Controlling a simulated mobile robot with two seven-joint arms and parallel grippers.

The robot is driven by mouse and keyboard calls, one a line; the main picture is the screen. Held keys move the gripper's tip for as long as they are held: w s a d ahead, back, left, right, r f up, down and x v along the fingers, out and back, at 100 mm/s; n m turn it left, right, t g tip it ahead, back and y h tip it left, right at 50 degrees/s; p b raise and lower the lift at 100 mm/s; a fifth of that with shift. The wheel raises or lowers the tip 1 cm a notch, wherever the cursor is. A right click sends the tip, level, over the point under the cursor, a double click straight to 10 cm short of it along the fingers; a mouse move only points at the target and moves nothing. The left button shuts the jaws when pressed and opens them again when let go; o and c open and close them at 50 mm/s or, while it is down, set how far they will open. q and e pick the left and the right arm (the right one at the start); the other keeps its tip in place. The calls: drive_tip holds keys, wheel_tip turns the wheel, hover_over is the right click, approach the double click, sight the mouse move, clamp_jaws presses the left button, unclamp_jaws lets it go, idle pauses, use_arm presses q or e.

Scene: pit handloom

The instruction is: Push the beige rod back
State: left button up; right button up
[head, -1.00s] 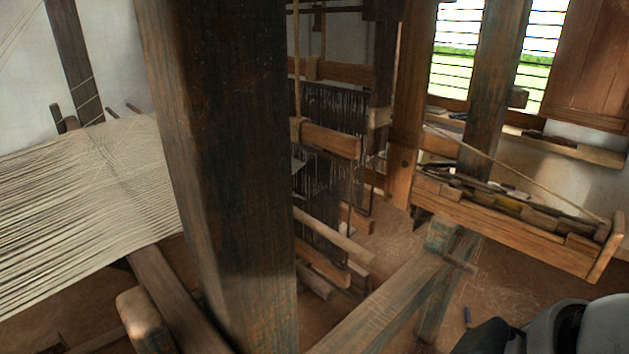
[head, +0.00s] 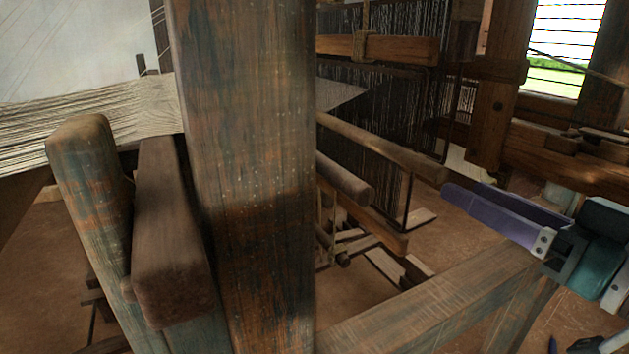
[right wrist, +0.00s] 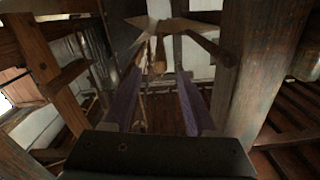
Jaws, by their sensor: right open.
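A long beige-brown rod (head: 385,147) slants from the loom frame at upper left down toward my right gripper (head: 466,190). Its near end lies close to the purple fingertips in the head view; I cannot tell whether they touch. The right gripper is open, its two fingers apart and pointing left toward the loom. In the right wrist view, the open fingers (right wrist: 159,80) show with a light brown rod-like end (right wrist: 159,60) ahead, between the tips. My left gripper is not in view.
A thick dark post (head: 245,180) blocks the middle-left. A second, thicker rod (head: 345,180) sticks out below the beige one. A beam (head: 440,295) crosses the lower front. Dark heddles (head: 410,90) hang behind, and pale warp threads (head: 90,125) stretch at left.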

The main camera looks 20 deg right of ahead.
sight(415, 163)
drive_tip(key=w, duration=1)
drive_tip(key=shift+a+r, duration=0.15)
drive_tip(key=shift+a, duration=0.25)
clamp_jaws()
idle(1.0)
